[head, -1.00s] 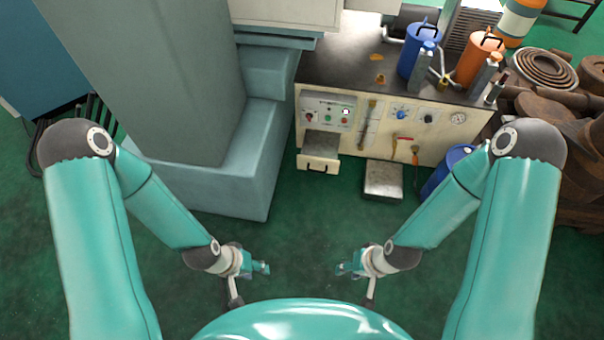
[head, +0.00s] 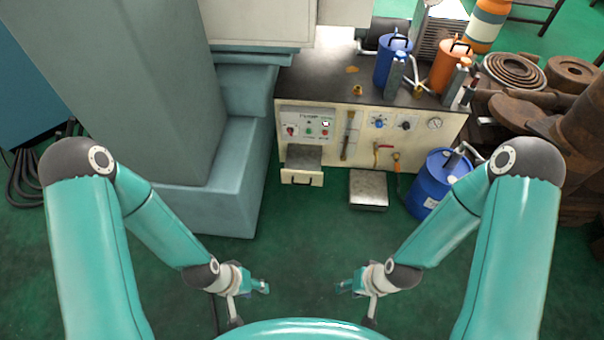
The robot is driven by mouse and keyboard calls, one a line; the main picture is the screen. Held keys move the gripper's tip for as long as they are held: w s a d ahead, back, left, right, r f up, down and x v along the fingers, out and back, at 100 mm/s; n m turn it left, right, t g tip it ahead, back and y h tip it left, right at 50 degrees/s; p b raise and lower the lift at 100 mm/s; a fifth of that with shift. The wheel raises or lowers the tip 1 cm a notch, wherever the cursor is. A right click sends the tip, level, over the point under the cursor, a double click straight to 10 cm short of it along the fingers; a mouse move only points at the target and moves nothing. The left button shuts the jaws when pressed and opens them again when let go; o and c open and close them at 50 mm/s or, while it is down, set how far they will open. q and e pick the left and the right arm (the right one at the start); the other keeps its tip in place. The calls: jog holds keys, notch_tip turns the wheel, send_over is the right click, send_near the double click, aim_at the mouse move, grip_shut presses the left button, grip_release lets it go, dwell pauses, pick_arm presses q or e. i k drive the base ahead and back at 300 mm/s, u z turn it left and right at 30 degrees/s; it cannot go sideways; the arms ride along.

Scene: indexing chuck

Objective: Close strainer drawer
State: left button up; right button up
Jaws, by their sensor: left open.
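The strainer drawer (head: 302,177) is a cream-fronted drawer with a dark handle, low on the left of the cream cabinet (head: 345,150). It stands pulled out, with its grey top (head: 304,157) showing behind the front. My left gripper (head: 262,287) is open and empty over the green floor, well in front of the drawer and apart from it. My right gripper (head: 343,287) is also over the floor, apart from the drawer, with nothing seen in it. Its fingers are too small and overlapped to tell open from shut.
A metal box (head: 368,190) stands on the floor right of the drawer. A blue drum (head: 433,185) stands further right. A large grey-green machine base (head: 215,185) borders the drawer's left side. The green floor (head: 300,235) before the drawer is clear.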

aim_at(303, 161)
jog(key=z, duration=0.15)
jog(key=i, duration=0.8)
jog(key=u, duration=1.15)
jog(key=i, duration=0.35)
jog(key=z, duration=0.15)
